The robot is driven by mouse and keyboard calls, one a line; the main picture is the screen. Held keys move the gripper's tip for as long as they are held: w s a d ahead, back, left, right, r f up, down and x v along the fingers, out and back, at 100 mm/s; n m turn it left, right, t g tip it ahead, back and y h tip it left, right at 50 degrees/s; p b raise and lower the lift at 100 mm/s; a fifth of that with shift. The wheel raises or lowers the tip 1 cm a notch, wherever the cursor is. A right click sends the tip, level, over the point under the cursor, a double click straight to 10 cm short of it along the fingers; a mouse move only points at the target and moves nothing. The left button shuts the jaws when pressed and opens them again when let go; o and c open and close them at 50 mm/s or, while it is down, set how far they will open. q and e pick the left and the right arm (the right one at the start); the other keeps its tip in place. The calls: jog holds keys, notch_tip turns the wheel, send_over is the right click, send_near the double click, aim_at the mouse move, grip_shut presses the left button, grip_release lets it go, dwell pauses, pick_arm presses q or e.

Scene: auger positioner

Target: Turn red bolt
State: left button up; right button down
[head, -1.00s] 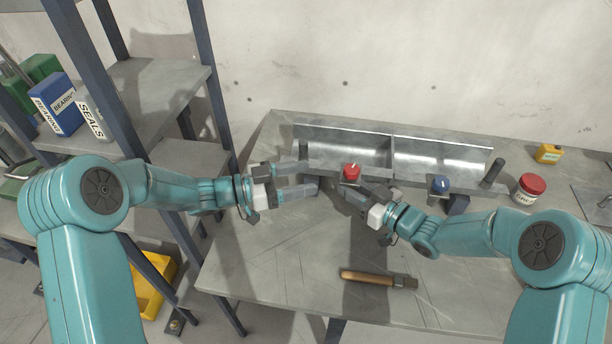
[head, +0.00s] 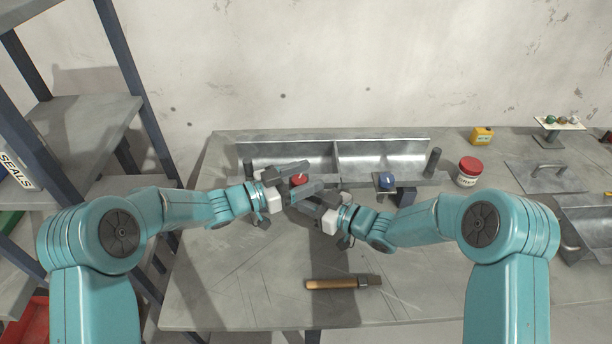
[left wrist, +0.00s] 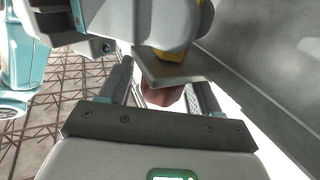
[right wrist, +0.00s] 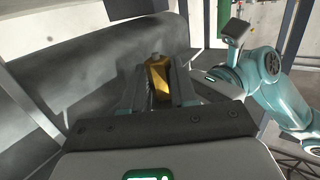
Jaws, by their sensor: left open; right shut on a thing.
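The red bolt (head: 299,180) shows its red head at the front left of the metal trough (head: 382,150). My left gripper (head: 300,177) is open with its fingers around the red head. In the left wrist view a reddish part (left wrist: 165,98) shows between the fingers, partly hidden by a grey plate. My right gripper (head: 297,198) reaches in from the right, close below the red head. In the right wrist view it is shut on a gold-coloured part (right wrist: 158,78), seemingly of the red bolt. Its fingertips are partly hidden in the head view.
A blue knob (head: 387,180) stands right of my right gripper, near a dark upright post (head: 433,162). A wooden-handled tool (head: 335,284) lies at the table's front. A red-lidded jar (head: 468,171) and yellow can (head: 482,136) stand at the right. A shelf (head: 85,130) rises at the left.

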pick_arm(q)
jog(key=shift+w+d, duration=0.1)
jog(key=shift+d, duration=0.1)
jog(key=shift+c, duration=0.4)
jog(key=c, duration=0.9)
jog(key=shift+s+d+m+g+h, duration=0.15)
jog(key=shift+m+g+h, duration=0.2)
jog(key=shift+m+g, duration=0.65)
jog(key=shift+s+a+m+g+h, duration=0.1)
jog(key=shift+m+g+h, duration=0.4)
jog(key=shift+g, duration=0.9)
jog(key=o, duration=1)
notch_tip(320, 180, up, 10)
jog(key=shift+r, duration=0.1)
